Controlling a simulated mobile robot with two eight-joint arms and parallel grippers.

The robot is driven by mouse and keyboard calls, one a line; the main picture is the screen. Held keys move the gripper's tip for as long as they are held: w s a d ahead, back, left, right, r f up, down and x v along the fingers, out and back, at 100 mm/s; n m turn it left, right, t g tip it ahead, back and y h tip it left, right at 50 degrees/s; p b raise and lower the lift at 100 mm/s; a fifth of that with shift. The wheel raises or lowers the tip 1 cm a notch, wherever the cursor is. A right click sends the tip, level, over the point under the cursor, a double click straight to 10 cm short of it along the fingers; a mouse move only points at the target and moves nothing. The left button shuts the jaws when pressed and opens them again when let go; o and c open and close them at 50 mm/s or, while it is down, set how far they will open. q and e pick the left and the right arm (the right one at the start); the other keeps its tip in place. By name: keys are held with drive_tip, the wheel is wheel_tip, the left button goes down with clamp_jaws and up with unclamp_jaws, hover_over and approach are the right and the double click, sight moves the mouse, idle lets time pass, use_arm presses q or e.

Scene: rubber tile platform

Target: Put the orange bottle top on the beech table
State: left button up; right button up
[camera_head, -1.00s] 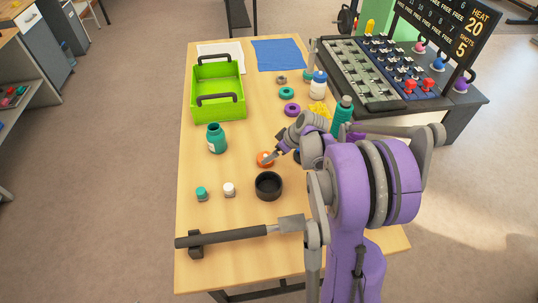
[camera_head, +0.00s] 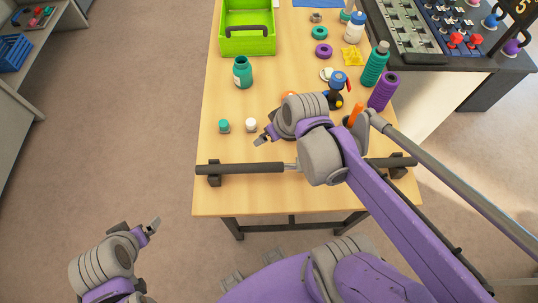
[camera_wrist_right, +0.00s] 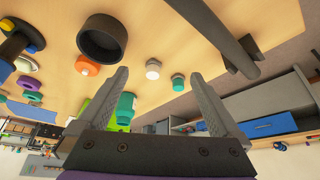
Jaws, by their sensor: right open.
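The orange bottle top (camera_head: 288,94) lies on the beech table (camera_head: 225,195), mostly hidden behind my right gripper in the head view. In the right wrist view the orange top (camera_wrist_right: 87,66) sits on the tabletop next to a black round cup (camera_wrist_right: 102,38), outside the space between my fingers. My right gripper (camera_wrist_right: 158,76) is open and empty; in the head view it (camera_head: 265,137) hangs over the near part of the table, apart from the top. My left gripper (camera_head: 136,228) is left of the table, over the floor; its jaw opening is unclear.
A teal bottle (camera_head: 243,72), a teal cap (camera_head: 224,126) and a white cap (camera_head: 251,125) stand on the left. A green crate (camera_head: 247,45) is behind them. A dark bar (camera_head: 240,168) runs along the near edge. Bottles and tools crowd the right side.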

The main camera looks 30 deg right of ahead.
drive_tip(key=s+a+f, duration=0.1)
drive_tip(key=s+a, duration=0.3)
drive_tip(key=s, duration=0.1)
drive_tip(key=shift+s+a+f+m, duration=0.25)
drive_tip(key=shift+s+a+m, duration=0.05)
drive_tip(key=shift+m, duration=0.1)
